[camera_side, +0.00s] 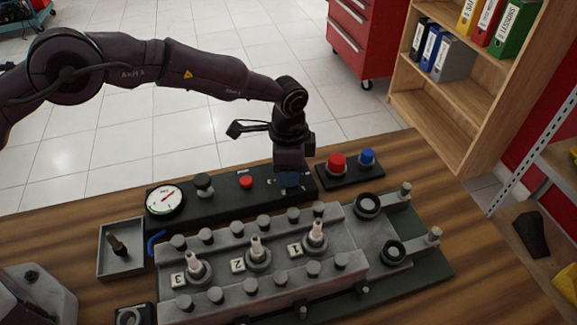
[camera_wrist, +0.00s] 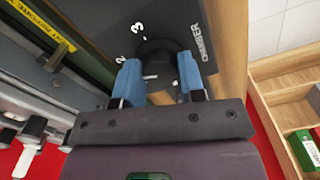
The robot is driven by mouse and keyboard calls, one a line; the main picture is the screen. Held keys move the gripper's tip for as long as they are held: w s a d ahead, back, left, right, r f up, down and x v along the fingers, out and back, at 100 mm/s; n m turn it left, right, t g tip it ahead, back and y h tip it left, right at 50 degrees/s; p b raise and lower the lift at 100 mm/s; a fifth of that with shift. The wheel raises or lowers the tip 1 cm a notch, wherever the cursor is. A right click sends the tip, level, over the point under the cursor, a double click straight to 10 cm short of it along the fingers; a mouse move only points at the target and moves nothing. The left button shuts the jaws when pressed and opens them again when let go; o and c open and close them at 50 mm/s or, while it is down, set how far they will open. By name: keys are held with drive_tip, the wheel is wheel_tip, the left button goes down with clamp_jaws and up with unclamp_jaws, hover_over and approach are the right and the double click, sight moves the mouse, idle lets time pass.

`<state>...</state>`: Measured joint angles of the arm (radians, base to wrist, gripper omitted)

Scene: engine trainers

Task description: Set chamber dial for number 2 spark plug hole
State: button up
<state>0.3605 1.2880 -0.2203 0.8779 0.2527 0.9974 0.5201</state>
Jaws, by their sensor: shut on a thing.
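The chamber dial (camera_wrist: 157,52) is a dark round knob on a dark panel lettered "CHAMBER" in the wrist view. White numerals 2 and 3 show beside it; other markings are hidden by my gripper. My gripper (camera_wrist: 160,72) has its two blue fingers shut on the dial, one on each side. A small white mark shows between the fingers; I cannot tell which number the dial points to. In the side view my gripper (camera_side: 289,184) is down at the panel's right end and hides the dial. The number 2 spark plug (camera_side: 256,248) stands upright in the middle of the engine block (camera_side: 222,292).
The panel (camera_side: 222,207) also carries a round gauge (camera_side: 165,200), a black knob (camera_side: 204,185) and a red button (camera_side: 245,181). A box with red and blue buttons (camera_side: 350,174) stands close right of my gripper. A grey tray (camera_side: 121,274) lies at left.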

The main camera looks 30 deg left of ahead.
drive_tip(key=shift+r+m, duration=0.1)
drive_tip(key=shift+m, duration=1)
drive_tip(key=o, duration=0.9)
wheel_tip(320, 180, up, 13)
drive_tip(key=shift+f, duration=0.1)
